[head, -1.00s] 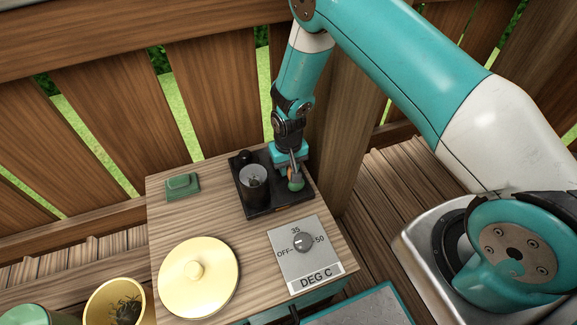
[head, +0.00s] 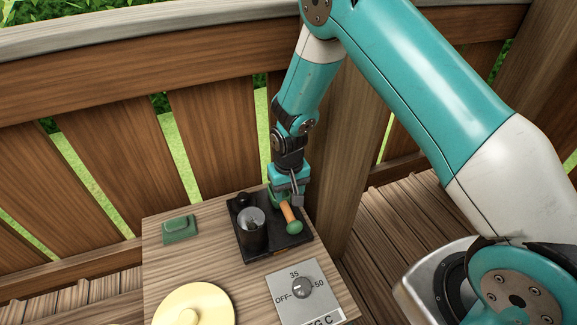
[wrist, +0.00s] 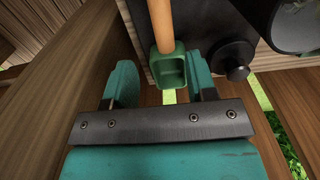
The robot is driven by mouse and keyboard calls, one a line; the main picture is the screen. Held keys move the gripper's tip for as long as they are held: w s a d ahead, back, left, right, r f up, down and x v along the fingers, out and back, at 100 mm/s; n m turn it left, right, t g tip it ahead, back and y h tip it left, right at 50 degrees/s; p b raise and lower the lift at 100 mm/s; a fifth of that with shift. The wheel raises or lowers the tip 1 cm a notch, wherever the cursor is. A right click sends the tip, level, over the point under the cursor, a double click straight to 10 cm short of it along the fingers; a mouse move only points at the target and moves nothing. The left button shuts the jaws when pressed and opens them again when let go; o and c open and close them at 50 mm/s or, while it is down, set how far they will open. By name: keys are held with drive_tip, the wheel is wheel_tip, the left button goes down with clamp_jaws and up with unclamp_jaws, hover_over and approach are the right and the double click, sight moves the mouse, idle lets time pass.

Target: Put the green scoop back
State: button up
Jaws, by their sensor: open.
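The green scoop (head: 288,212) has an orange-brown handle, a green round end and a green cup. It lies on the right part of a black tray (head: 262,252). My gripper (head: 291,195) is at the tray's far right edge, by the scoop's cup end. In the wrist view the scoop's green cup (wrist: 169,69) appears between the two spread fingertips of my gripper (wrist: 162,80).
A green block (head: 180,229), a cream lid (head: 193,306) and a dial panel (head: 305,291) are on the wooden table. A wooden fence and post stand close behind.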

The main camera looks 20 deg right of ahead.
wheel_tip(320, 180, up, 9)
wheel_tip(320, 180, up, 9)
drive_tip(key=n+y, duration=0.1)
hover_over(288, 208)
drive_tip(key=s+a, duration=0.2)
drive_tip(key=s, duration=0.2)
drive_tip(key=s+a+r+n+y, duration=0.1)
drive_tip(key=s+r+n, duration=0.2)
drive_tip(key=s+r, duration=0.4)
drive_tip(key=s+a+r+n+y, duration=0.2)
drive_tip(key=s+r, duration=0.5)
drive_tip(key=s, duration=0.7)
drive_tip(key=shift+r+n+p, duration=0.35)
drive_tip(key=shift+r+n, duration=0.05)
drive_tip(key=shift+n, duration=0.1)
